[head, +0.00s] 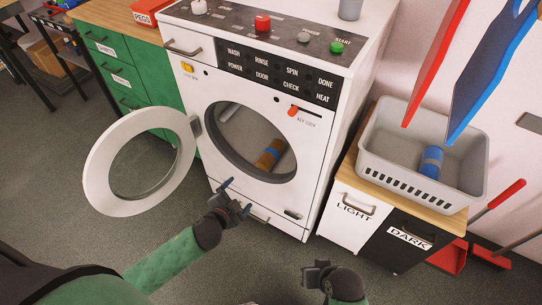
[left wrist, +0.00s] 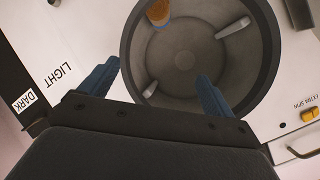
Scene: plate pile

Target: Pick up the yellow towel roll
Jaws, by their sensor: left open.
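The yellow towel roll (head: 269,158) lies inside the washer drum, low and right of centre, with a blue band at its upper end. My left gripper (head: 237,196) is open and empty, in front of the washer below the door opening. In the left wrist view its two blue fingers (left wrist: 158,71) stand apart with the drum beyond them. My right gripper (head: 318,270) is at the bottom of the head view, away from the roll; its jaw state is unclear.
The washer's round door (head: 98,180) stands open to the left. A grey basket (head: 385,165) with a blue roll (head: 431,162) stands on the LIGHT and DARK cabinet at right. Red and blue boards hang above it. Floor in front is clear.

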